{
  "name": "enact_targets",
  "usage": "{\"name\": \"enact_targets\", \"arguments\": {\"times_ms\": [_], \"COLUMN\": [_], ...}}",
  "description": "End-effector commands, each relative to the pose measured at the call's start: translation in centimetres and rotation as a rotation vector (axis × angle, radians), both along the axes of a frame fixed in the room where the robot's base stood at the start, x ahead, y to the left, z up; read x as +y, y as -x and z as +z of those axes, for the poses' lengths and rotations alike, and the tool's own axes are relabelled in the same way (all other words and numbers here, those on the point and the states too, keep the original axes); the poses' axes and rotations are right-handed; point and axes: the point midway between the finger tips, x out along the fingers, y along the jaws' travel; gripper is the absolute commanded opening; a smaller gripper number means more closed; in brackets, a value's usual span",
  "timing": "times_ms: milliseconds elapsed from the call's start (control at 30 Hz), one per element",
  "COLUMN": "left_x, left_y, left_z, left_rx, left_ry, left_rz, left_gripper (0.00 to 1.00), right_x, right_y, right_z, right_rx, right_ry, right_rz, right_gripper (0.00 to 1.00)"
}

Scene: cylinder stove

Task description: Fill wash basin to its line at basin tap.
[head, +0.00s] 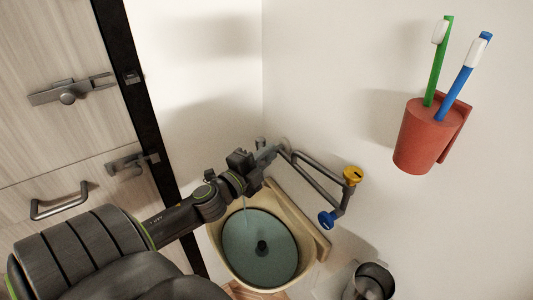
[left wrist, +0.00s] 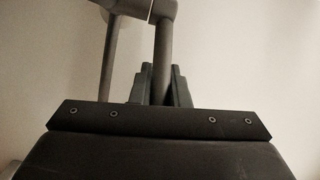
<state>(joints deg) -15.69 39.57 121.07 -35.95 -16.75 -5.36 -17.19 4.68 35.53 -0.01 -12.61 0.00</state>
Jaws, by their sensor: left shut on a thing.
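The wash basin (head: 319,243) is a cream basin against the wall, with blue-grey water (head: 240,250) inside and a dark round drain or plug at its centre. A fill line cannot be made out. The basin tap (head: 322,183) is a grey pipe frame with a yellow knob (head: 353,175) and a blue knob (head: 327,219). A thin pale streak, seemingly water, drops into the basin. My left gripper (head: 262,158) is above the basin's back left rim, shut on the tap's pipe. In the left wrist view the pipe (left wrist: 162,60) stands between the fingers (left wrist: 161,88).
A red cup (head: 425,140) with green and blue toothbrushes hangs on the wall at upper right. A metal mug (head: 372,283) stands right of the basin. A wooden cabinet (head: 60,140) with metal latches and a handle is at left. My left arm covers the lower left.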

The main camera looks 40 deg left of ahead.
Motion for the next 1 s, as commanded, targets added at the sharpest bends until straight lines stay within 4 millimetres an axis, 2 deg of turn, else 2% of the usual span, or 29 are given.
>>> {"name": "enact_targets", "arguments": {"times_ms": [33,200,567,667,1000], "left_x": [-0.1,-0.1,0.0,0.0,-0.1], "left_y": [-0.2,-0.1,0.3,1.3,6.5], "left_z": [0.5,0.4,0.0,-0.4,-0.8], "left_rx": [-0.010,-0.006,-0.001,0.001,0.004], "left_ry": [-0.004,-0.003,-0.003,-0.006,-0.007], "left_rz": [-0.002,-0.002,-0.001,0.001,-0.001], "left_gripper": [0.17,0.37,0.37,0.37,0.37], "right_x": [0.0,0.0,0.2,0.2,0.2], "right_y": [0.0,0.0,-0.1,-0.1,-0.1], "right_z": [0.1,0.1,-0.3,-1.0,-3.5], "right_rx": [0.000,0.000,-0.001,-0.001,-0.001], "right_ry": [0.000,0.000,-0.002,-0.002,-0.002], "right_rz": [0.000,0.000,-0.001,-0.001,-0.001], "right_gripper": [0.36,0.36,0.36,0.36,0.36]}}
